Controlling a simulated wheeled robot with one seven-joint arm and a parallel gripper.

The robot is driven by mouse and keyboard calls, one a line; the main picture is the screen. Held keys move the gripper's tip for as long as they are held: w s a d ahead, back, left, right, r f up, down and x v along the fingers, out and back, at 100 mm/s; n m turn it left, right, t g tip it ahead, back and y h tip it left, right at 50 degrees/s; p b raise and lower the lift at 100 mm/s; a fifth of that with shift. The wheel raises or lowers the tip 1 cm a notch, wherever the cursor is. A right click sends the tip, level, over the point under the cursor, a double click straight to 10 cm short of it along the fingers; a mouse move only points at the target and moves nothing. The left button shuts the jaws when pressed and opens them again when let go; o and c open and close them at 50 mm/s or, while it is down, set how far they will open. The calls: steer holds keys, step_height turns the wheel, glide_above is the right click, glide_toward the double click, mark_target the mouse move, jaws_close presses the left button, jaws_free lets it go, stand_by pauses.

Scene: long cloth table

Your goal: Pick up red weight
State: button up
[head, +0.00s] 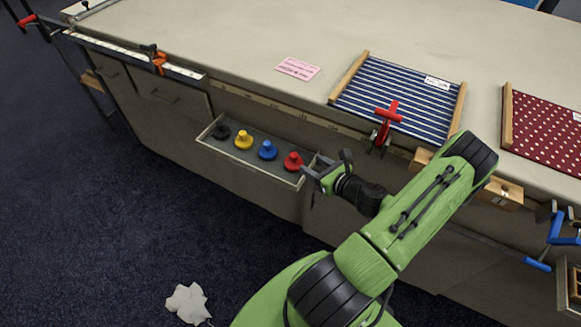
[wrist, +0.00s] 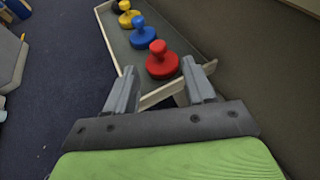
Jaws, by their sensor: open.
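The red weight (head: 293,161) is a round disc with a knob on top. It stands upright at the right end of an open drawer (head: 215,148) in the table's front. In the wrist view the red weight (wrist: 162,62) lies just beyond my fingertips, in line with the gap between them. My gripper (head: 325,168) is open and empty at the drawer's right end. In the wrist view my gripper (wrist: 161,80) has its fingers apart, with the drawer's end wall showing between them. I cannot tell whether a finger touches the wall.
A blue weight (head: 268,150), a yellow weight (head: 244,140) and a black weight (head: 221,132) stand in the same drawer. Clamps, including a red one (head: 387,122), sit along the table edge. A crumpled pale cloth (head: 188,302) lies on the floor.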

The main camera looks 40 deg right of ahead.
mark_target(294, 155)
steer(key=b+x, duration=0.2)
steer(key=x, duration=0.8)
steer(key=shift+a, duration=0.15)
steer(key=shift+r, duration=0.15)
jaws_close()
